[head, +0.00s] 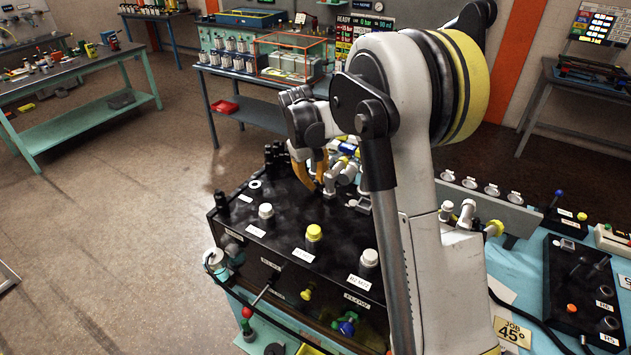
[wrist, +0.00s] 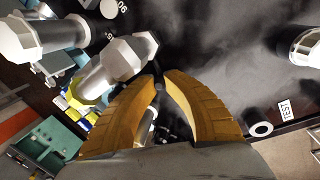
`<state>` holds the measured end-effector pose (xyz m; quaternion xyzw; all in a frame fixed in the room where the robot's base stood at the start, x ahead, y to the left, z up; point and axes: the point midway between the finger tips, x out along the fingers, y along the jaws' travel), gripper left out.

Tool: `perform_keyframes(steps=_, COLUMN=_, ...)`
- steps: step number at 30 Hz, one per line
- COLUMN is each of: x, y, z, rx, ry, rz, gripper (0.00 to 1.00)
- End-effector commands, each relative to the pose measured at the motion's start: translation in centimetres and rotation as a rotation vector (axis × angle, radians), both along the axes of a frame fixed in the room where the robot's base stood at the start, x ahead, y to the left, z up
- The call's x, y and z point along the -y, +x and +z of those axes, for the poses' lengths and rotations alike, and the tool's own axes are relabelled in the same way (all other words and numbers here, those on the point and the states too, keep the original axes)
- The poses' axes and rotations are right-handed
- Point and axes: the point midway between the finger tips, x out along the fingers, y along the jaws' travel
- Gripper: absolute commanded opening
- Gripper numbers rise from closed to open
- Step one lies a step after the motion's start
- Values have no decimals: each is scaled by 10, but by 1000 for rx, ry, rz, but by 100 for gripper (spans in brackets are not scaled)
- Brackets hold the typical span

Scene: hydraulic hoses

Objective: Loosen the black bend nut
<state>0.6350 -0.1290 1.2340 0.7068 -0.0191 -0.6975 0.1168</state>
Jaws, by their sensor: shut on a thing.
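My gripper (head: 314,184) has yellow-orange fingers and reaches down to the back part of the black bench block (head: 283,222). In the wrist view my gripper (wrist: 160,80) has its fingertips close together on a small dark thing (wrist: 158,86), which I take for the black bend nut. The fingers hide most of it, and its outline merges with the dark top. I cannot tell whether it has turned. A light grey bend fitting (wrist: 118,65) lies just left of the fingertips, with a yellow part at its lower end.
White-capped (head: 266,211) and yellow-capped (head: 314,232) fittings stand on the block's near part. Black upright fittings (head: 272,157) stand at its back left. A panel with knobs (head: 585,290) is at the right.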

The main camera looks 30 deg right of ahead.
Motion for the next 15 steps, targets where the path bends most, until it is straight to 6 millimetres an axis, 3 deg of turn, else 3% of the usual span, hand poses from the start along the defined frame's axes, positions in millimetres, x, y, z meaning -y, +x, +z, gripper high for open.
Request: perform_keyframes(steps=15, x=-14, y=-8, z=-2, rx=2, ry=0, rz=301, gripper=0)
